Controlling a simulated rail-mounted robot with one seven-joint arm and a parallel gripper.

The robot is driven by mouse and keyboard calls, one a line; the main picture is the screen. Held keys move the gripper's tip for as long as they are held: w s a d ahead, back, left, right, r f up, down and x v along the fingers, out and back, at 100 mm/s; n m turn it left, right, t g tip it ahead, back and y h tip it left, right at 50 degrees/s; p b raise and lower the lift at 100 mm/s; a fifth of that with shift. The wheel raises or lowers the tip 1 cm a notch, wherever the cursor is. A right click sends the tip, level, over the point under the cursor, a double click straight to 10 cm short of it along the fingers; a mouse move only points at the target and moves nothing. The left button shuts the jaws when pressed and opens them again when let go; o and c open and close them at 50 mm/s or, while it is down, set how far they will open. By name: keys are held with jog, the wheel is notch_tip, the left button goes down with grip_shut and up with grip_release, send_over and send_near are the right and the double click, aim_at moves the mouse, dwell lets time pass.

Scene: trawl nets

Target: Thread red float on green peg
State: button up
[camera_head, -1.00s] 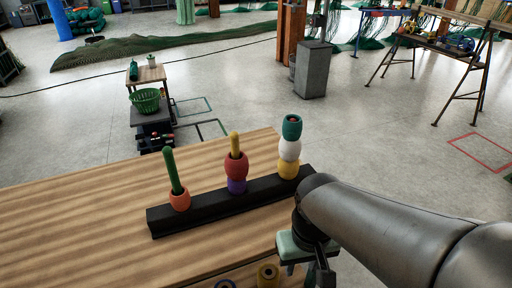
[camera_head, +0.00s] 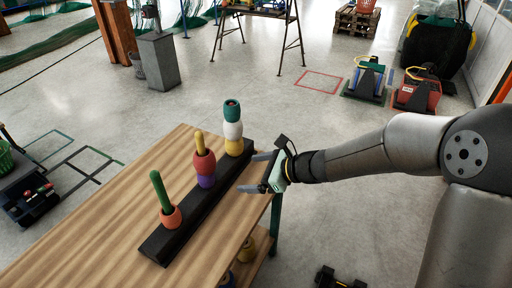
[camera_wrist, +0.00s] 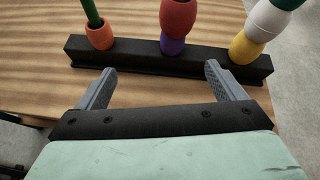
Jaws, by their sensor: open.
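The green peg (camera_head: 160,190) stands at the near left end of a black bar (camera_head: 200,212), with an orange-red float (camera_head: 171,217) around its base. A red float (camera_head: 204,163) is around the yellow middle peg (camera_head: 199,140), on top of a purple float (camera_head: 206,181). The red float (camera_wrist: 177,16) and the green peg (camera_wrist: 92,12) also show in the wrist view. My gripper (camera_head: 253,172) is open and empty, at the right side of the bar. In the wrist view, its fingers point at the bar below the middle stack, touching no float.
A far stack holds yellow (camera_head: 235,147), white (camera_head: 233,130) and dark green (camera_head: 232,110) floats. The bar lies on a wooden tabletop (camera_head: 90,235), clear to its left. Rolls sit on a shelf below the right edge.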

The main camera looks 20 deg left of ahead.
jog(key=w+a+f+m+p, duration=0.1)
jog(key=a+f, duration=0.1)
jog(key=a, duration=0.4)
jog(key=w+a+f+m+p, duration=0.1)
jog(key=a+f, duration=0.1)
jog(key=a, duration=0.4)
jog(key=w+a+f+m+t+y+p, duration=0.1)
jog(key=w+a+f, duration=0.1)
jog(key=a, duration=0.5)
jog(key=shift+f, duration=0.15)
jog(key=c, duration=1.1)
jog(key=shift+r+p, duration=3.55)
jog(key=shift+r, duration=2.5)
jog(key=shift+c, duration=0.2)
notch_tip(320, 180, up, 5)
send_over(204, 161)
jog(key=w+a, duration=0.2)
jog(key=w, duration=0.1)
jog(key=shift+s+a+r, duration=0.1)
jog(key=shift+s+r, duration=0.1)
jog(key=shift+s, duration=0.05)
